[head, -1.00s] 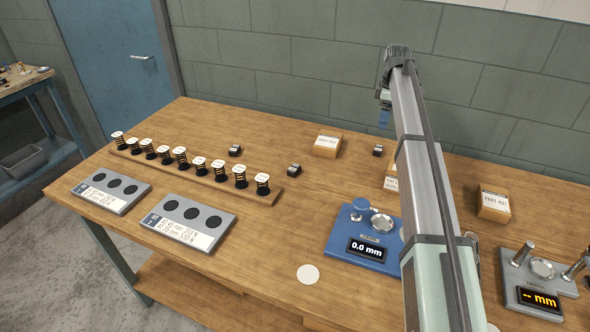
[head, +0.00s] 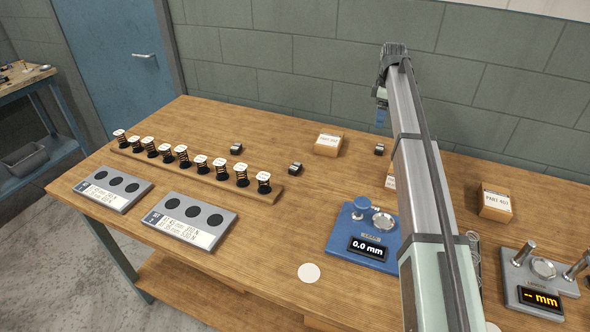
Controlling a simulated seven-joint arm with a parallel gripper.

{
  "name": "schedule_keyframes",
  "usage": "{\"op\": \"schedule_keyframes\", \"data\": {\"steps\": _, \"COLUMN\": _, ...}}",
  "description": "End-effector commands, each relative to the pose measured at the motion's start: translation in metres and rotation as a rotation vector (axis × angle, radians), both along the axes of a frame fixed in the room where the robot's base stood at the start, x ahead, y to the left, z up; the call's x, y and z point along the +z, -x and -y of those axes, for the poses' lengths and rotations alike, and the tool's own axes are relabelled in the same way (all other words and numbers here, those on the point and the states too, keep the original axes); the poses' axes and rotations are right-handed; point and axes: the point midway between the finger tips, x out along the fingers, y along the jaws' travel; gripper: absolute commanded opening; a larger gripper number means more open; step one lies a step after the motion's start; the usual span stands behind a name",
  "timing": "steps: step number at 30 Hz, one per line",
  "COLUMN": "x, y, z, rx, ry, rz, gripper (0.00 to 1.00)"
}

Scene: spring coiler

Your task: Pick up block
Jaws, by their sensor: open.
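Three small dark blocks with light tops lie on the wooden table; which one the task means I cannot tell. One block (head: 236,148) is behind the spring rack, a second block (head: 295,168) is right of it and nearer, and a third block (head: 379,149) is by the back, close to my arm. My gripper (head: 380,118) is at the far end of my arm, high in the picture, in front of the wall. It is small and partly hidden by the arm. It is open, and I see nothing between its fingers.
A wooden rack (head: 270,196) holds several springs with white caps. Two grey trays (head: 222,235) with black round spots lie at the front left. A blue gauge (head: 335,240), cardboard boxes (head: 328,145) and a grey gauge (head: 518,300) stand right. The front middle is mostly clear.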

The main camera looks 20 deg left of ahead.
Motion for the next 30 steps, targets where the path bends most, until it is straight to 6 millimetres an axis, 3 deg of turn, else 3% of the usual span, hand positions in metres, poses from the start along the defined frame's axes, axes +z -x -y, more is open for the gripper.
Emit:
{"op": "schedule_keyframes", "data": {"steps": 5, "x": 0.008, "y": 0.03, "z": -0.067, "rx": 0.08, "ry": -0.004, "rz": 0.01, "gripper": 0.79}}
{"op": "schedule_keyframes", "data": {"steps": 9, "x": 0.012, "y": 0.082, "z": -0.112, "rx": 0.149, "ry": -0.016, "rz": 0.019, "gripper": 0.79}}
{"op": "schedule_keyframes", "data": {"steps": 15, "x": 0.013, "y": 0.165, "z": -0.157, "rx": 0.223, "ry": -0.086, "rz": 0.028, "gripper": 0.79}}
{"op": "schedule_keyframes", "data": {"steps": 18, "x": 0.012, "y": 0.198, "z": -0.165, "rx": 0.205, "ry": -0.14, "rz": 0.033, "gripper": 0.79}}
{"op": "schedule_keyframes", "data": {"steps": 23, "x": 0.007, "y": 0.228, "z": -0.164, "rx": 0.089, "ry": -0.233, "rz": 0.029, "gripper": 0.79}}
{"op": "schedule_keyframes", "data": {"steps": 30, "x": 0.011, "y": 0.225, "z": -0.177, "rx": -0.083, "ry": -0.3, "rz": 0.017, "gripper": 0.79}}
